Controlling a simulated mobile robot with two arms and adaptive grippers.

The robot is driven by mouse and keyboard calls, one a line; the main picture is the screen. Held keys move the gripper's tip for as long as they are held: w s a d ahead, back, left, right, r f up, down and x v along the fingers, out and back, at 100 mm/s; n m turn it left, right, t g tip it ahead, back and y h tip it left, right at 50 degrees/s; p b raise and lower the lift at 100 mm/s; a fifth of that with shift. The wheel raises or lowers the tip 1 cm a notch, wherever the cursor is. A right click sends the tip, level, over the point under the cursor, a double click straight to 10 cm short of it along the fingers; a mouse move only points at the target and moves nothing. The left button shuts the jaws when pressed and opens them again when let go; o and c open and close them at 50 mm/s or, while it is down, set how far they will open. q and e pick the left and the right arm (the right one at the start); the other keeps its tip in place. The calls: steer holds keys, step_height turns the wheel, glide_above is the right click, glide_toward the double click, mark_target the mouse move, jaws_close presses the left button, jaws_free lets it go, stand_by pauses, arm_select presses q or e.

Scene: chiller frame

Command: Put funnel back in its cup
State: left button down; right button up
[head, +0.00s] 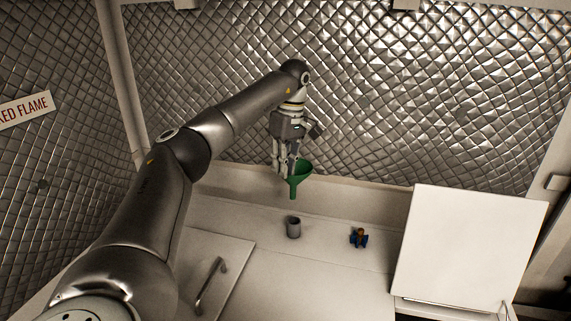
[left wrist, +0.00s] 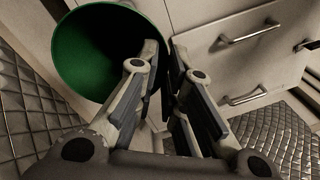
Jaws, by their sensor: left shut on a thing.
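A green funnel (head: 300,173) is held in the air by my left gripper (head: 287,169), mouth up and spout pointing down. The left gripper is shut on the funnel's rim. In the left wrist view the funnel (left wrist: 82,50) fills the upper left, with the fingers (left wrist: 165,80) at its right edge. A small grey cup (head: 293,227) stands upright on the white counter, below the funnel and apart from it. The right gripper is in neither view.
A white upright panel (head: 452,245) stands farther right. A panel with a curved handle (head: 209,284) is at lower left. Quilted metal walls (head: 380,100) rise behind.

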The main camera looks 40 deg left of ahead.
arm_select(q)
steer(key=shift+w, duration=0.2)
steer(key=shift+w+f, duration=0.1)
steer(key=shift+f, duration=1.1)
steer(key=shift+f+b, duration=0.45)
steer(key=shift+f, duration=1.6)
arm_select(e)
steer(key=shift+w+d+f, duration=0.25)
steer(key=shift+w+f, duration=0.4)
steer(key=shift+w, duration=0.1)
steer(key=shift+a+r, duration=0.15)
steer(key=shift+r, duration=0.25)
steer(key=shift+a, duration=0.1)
arm_select(q)
steer(key=shift+p, duration=0.5)
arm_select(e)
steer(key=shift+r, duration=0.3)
